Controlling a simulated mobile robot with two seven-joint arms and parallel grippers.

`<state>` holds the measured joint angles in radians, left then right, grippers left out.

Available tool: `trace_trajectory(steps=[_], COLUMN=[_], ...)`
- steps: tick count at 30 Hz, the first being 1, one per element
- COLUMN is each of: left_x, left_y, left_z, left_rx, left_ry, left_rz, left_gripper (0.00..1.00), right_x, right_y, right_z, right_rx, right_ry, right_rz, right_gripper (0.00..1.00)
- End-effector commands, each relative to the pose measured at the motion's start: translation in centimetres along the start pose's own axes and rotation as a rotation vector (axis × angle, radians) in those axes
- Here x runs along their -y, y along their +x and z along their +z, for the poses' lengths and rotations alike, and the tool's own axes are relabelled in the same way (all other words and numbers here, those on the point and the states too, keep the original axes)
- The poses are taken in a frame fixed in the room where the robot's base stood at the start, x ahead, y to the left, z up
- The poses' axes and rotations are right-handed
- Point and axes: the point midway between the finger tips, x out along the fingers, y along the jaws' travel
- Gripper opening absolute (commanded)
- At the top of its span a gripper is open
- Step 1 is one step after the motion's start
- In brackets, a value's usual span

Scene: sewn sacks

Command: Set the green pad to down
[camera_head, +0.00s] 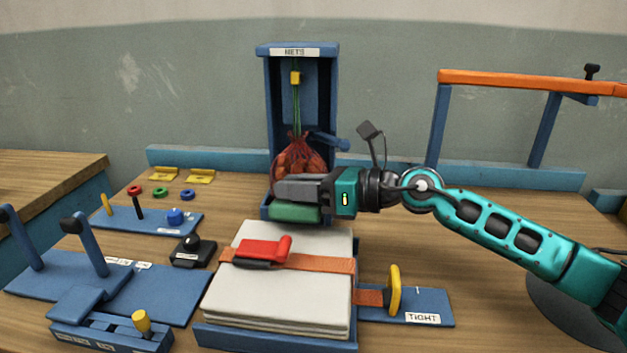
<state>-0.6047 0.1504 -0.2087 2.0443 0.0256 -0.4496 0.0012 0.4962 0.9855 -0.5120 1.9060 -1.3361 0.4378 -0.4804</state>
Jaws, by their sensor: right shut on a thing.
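The green pad (294,212) is at the front foot of the blue stand (271,110) labelled NETS, low and roughly level. My right gripper (298,190) reaches in from the right, its dark fingers pointing left. It is shut on the green pad, which shows just under the fingers; the exact grip is partly hidden. A red net bag (300,157) with orange-brown contents hangs behind the fingers on green cords with a yellow clip (295,78). The lower part of the bag is covered by the gripper. My left gripper is not in view.
A stack of white sacks (270,300) with an orange strap and red buckle (263,249) lies in front. A TIGHT plate with a yellow lever (394,290) is at right. Blue lever fixtures (165,295) stand at left. An orange-topped frame (520,82) stands behind my right arm.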

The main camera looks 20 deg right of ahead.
Motion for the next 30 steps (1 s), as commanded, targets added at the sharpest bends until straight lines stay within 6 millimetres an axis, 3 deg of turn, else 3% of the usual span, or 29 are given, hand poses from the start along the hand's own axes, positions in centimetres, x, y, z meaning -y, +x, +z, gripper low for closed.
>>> trace_trajectory(steps=[15,30], left_x=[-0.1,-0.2], left_y=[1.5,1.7], left_z=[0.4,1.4], left_rx=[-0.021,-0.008], left_ry=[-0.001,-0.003], left_rz=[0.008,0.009], left_gripper=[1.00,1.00], right_x=[-1.8,-2.1], right_y=[0.3,0.2], right_z=[-1.6,-1.8], right_rx=[0.064,0.077], right_ry=[-0.344,-0.416], right_rz=[-0.032,-0.038], right_gripper=[0.00,0.00])
